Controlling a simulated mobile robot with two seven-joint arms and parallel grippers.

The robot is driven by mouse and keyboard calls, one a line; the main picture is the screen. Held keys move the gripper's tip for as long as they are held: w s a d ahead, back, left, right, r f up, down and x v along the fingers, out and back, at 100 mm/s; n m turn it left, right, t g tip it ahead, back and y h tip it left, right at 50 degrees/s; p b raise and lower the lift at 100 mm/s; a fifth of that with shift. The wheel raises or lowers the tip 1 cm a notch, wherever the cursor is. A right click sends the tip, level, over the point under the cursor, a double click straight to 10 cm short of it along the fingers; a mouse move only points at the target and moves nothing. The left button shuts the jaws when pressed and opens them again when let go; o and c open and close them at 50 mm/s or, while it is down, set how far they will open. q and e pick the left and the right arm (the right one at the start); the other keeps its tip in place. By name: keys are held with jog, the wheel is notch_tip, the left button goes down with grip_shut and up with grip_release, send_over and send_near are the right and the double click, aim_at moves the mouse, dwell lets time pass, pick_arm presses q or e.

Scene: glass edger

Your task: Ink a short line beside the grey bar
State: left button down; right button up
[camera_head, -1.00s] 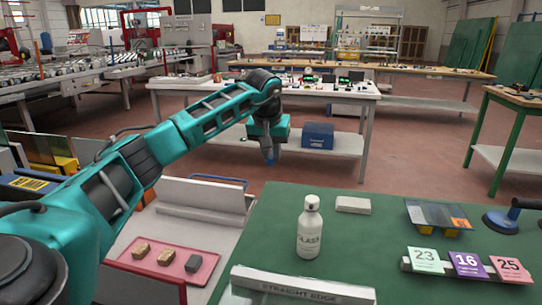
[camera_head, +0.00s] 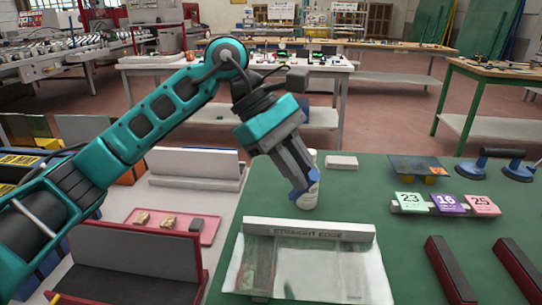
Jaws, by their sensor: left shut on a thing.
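The grey bar (camera_head: 310,230), lettered STRAIGHT EDGE, lies along the far edge of a clear glass sheet (camera_head: 340,275) on the green mat (camera_head: 400,250). My left gripper (camera_head: 304,187) reaches down from the upper left. A dark mark or thin object shows near the front of the glass; I cannot tell which. I see no marker clearly. My right gripper is not in view.
A pale block (camera_head: 342,162) lies behind the bottle. Number cards (camera_head: 447,204), a small dark panel (camera_head: 418,168) and suction cups (camera_head: 497,157) stand to the right. A pink tray (camera_head: 185,232) holds small blocks at left.

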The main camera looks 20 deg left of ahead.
pick_arm(q)
jog(key=f+b, duration=0.1)
jog(key=s+f+b, duration=0.1)
jog(key=f, duration=0.1)
jog(key=f+b, duration=0.1)
jog(key=shift+s+d+f, duration=0.25)
jog(key=shift+s+f, duration=0.05)
jog(key=shift+f, duration=0.05)
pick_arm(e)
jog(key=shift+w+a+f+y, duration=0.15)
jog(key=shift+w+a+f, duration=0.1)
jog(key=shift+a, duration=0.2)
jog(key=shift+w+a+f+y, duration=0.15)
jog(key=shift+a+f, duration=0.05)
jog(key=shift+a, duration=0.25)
